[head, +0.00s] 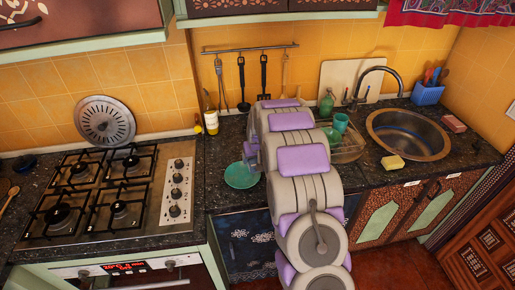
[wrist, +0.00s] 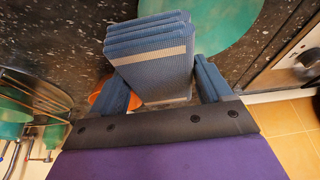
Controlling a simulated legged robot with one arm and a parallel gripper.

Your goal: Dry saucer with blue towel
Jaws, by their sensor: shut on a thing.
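The teal saucer (head: 240,175) lies on the dark speckled counter, just left of my arm in the head view. It also shows at the top of the wrist view (wrist: 232,28), partly cut off by the frame. The folded blue towel (wrist: 152,42), with a pale stripe, is between the two fingers of my gripper (wrist: 163,86), which is shut on it. The towel's far end overlaps the saucer's left edge in the wrist view; I cannot tell whether they touch. In the head view my arm hides the gripper's grip and the towel.
A dish rack (head: 348,153) with a green cup (head: 340,123) stands right of my arm. The sink (head: 408,134) and a yellow sponge (head: 392,163) are farther right. The gas stove (head: 110,195) is left. An orange object (wrist: 101,95) is partly hidden beside the towel.

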